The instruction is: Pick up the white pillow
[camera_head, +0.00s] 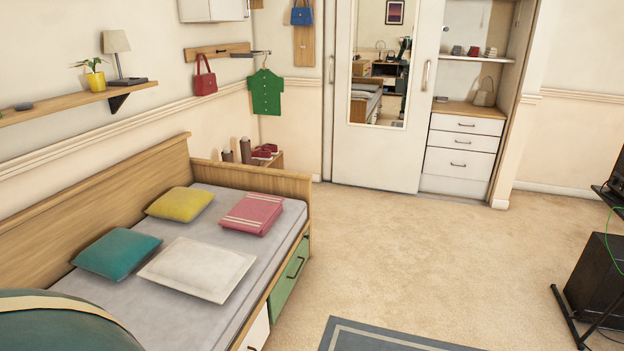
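The white pillow (197,269) lies flat on the grey mattress (150,306) of a wooden daybed at the left. It is near the bed's open front side, right of a teal pillow (117,254) and in front of a yellow pillow (180,204) and a folded pink blanket (251,213). Nothing lies on top of the white pillow. Neither of my grippers shows in the head view.
The bed's wooden back and end panel (255,178) enclose two sides. A drawer front (288,284) faces the open beige floor (420,260). A blue-grey rug (385,337) lies at the bottom. A black box (600,280) stands far right. A wall shelf (70,102) hangs left.

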